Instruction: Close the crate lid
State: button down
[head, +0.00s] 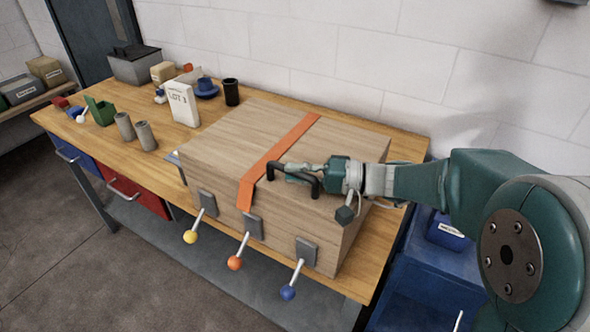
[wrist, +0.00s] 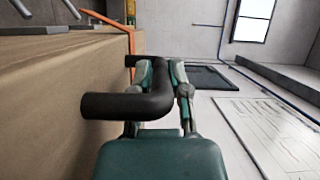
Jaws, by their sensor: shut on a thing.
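The wooden crate (head: 217,165) stands on the workbench. Its lid (head: 234,128) lies flat across the top, with an orange strap or stripe (head: 273,160) running over it. A black bar handle (head: 307,176) sits on the lid right of the stripe. My gripper (head: 305,172) reaches in from the right and is shut on this handle. In the wrist view the dark handle (wrist: 112,105) passes between my fingers (wrist: 160,80), with the wooden surface (wrist: 45,85) at left. Levers with yellow (head: 190,237), orange (head: 234,263) and blue (head: 288,292) knobs hang on the crate's front.
On the bench (head: 90,135) to the left stand a white LOT 3 box (head: 182,103), a black cup (head: 231,92), a blue cup on a saucer (head: 206,88), grey cylinders (head: 146,136) and a green holder (head: 100,110).

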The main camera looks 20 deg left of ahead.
jog(key=shift+s+f, duration=0.1)
jog(key=shift+f, duration=0.4)
jog(key=c, duration=0.6)
grip_release()
jog(key=shift+r, duration=0.15)
jog(key=w+d, duration=0.1)
jog(key=d, duration=0.7)
jog(key=w+d, duration=0.1)
jog(key=d, duration=0.2)
jog(key=shift+w+d, duration=0.3)
jog(key=shift+d, duration=0.1)
